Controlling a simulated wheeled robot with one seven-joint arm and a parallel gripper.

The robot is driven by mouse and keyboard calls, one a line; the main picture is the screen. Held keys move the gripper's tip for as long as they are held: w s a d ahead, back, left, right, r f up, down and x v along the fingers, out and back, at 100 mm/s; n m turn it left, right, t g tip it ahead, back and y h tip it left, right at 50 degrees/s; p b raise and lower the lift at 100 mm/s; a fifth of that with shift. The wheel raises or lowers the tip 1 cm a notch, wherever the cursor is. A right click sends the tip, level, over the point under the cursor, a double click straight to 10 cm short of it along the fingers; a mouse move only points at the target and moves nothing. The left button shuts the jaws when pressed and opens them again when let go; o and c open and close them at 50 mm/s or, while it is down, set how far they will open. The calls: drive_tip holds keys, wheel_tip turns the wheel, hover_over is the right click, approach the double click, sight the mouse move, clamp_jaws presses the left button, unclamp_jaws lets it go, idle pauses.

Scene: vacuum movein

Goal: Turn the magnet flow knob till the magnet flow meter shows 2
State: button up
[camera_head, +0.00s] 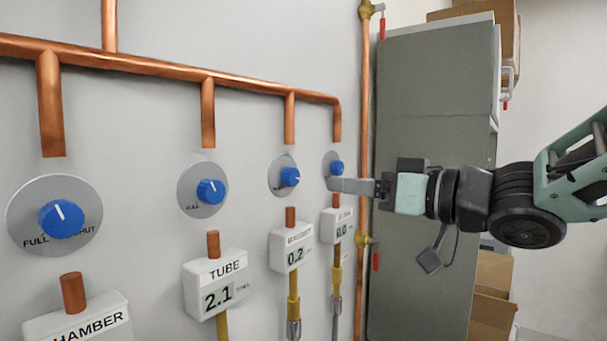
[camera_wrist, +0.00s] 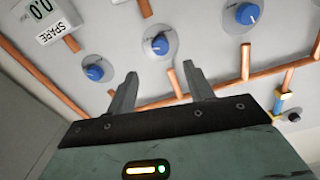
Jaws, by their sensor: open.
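No label that I can read says magnet. A blue knob (camera_head: 289,177) on a grey disc sits above a small meter (camera_head: 291,247) showing 0.2, its label too small to read surely. That knob seems to be the one beyond and between my fingertips in the wrist view (camera_wrist: 158,45). The far right knob (camera_head: 337,168) has a meter (camera_head: 337,225) showing 0.0, labelled SPARE in the wrist view (camera_wrist: 53,20). My gripper (camera_wrist: 160,70) is open and empty. In the head view a finger (camera_head: 351,186) overlaps the far right disc; contact cannot be told.
The tube knob (camera_head: 211,191) has a meter (camera_head: 216,284) reading 2.1. The chamber knob (camera_head: 61,218) is at left, its meter (camera_head: 80,320) cut off. Copper pipes (camera_head: 150,64) run above the knobs. A grey cabinet (camera_head: 425,80) stands behind my arm, with cardboard boxes (camera_head: 492,274).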

sight(295, 179)
drive_tip(key=p+x, duration=0.2)
drive_tip(key=x, duration=0.8)
drive_tip(key=shift+a, duration=0.1)
drive_tip(key=c, duration=1)
